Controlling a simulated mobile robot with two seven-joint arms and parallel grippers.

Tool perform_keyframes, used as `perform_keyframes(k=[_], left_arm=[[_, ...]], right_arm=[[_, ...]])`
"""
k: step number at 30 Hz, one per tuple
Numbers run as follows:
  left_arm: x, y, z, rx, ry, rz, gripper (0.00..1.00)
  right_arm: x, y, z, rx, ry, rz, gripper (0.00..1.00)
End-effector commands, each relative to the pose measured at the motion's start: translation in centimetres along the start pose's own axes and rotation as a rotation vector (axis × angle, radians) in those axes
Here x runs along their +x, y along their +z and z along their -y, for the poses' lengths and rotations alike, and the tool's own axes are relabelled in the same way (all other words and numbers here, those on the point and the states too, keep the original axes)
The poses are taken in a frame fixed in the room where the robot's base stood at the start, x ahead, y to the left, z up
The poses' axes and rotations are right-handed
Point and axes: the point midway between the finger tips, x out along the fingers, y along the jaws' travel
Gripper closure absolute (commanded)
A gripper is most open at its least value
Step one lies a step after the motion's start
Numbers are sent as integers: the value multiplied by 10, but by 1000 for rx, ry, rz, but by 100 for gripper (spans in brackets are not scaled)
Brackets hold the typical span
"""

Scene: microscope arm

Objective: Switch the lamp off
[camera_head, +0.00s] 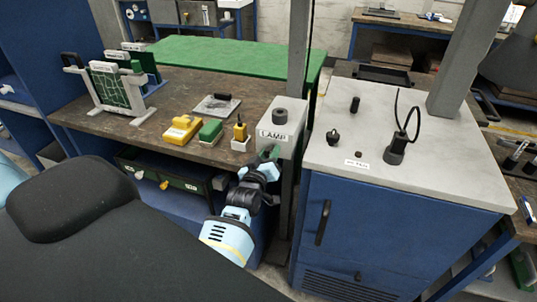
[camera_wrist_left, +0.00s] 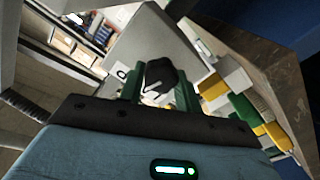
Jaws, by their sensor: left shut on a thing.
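My left gripper (camera_head: 270,153) is at the box's front face, just below the label. In the left wrist view, its green fingers stand on either side of a black knob (camera_wrist_left: 160,74) on the box face (camera_wrist_left: 155,38) and are shut on it. The head view hides this knob behind the gripper. The knob's exact setting cannot be read. My right gripper is not in view.
On the workbench (camera_head: 165,92) left of the box are a small yellow device (camera_head: 240,132), a green block (camera_head: 210,130), a yellow case (camera_head: 182,130) and a grey plate (camera_head: 217,106). A blue cabinet (camera_head: 365,225) with a pale top stands close on the right.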

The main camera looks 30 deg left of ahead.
Motion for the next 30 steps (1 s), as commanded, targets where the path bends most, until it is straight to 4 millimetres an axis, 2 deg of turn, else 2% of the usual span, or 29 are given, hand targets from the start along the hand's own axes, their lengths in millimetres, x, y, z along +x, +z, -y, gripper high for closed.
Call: perform_keyframes(k=[12, 30], left_arm=[[0, 1, 1, -233, -1, 1, 89], [0, 1, 2, -286, -1, 2, 89]], right_arm=[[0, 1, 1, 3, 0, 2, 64], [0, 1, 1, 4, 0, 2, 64]])
